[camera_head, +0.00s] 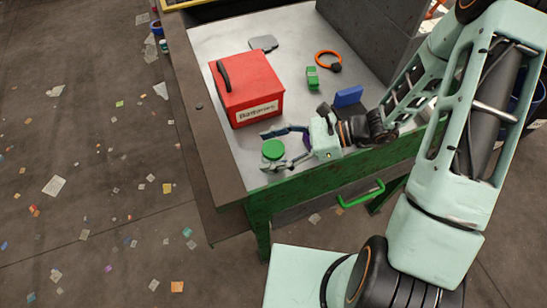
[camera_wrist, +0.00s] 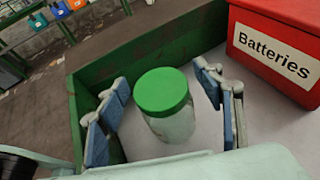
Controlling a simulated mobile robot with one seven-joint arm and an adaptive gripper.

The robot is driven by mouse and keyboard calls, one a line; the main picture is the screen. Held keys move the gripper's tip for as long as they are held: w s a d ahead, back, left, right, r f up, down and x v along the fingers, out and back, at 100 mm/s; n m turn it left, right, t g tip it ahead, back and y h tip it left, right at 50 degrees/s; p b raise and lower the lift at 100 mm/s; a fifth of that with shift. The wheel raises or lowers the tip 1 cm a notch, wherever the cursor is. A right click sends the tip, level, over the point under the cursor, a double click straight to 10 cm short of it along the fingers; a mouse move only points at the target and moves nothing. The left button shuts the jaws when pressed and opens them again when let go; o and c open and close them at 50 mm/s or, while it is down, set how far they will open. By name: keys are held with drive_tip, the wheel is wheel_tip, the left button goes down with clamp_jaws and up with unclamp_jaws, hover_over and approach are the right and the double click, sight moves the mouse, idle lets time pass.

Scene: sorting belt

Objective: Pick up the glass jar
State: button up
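The glass jar (camera_head: 272,163) is a small clear jar with a green lid. It stands upright on the table near its front left corner. In the wrist view the jar (camera_wrist: 169,105) stands between the two blue-padded fingers of my gripper (camera_wrist: 165,110), with a visible gap on each side. My gripper (camera_head: 275,149) also shows in the head view, reaching in from the right with its fingers spread around the jar.
A red Batteries box (camera_head: 244,92) stands just behind the jar; it is at upper right in the wrist view (camera_wrist: 275,55). A raised green edge (camera_wrist: 88,95) runs close beside the jar. Green (camera_head: 312,78), blue (camera_head: 348,96) and orange (camera_head: 328,59) items lie further right.

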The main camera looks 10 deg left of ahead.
clamp_jaws()
idle(0.3)
drive_tip(key=shift+r, duration=0.15)
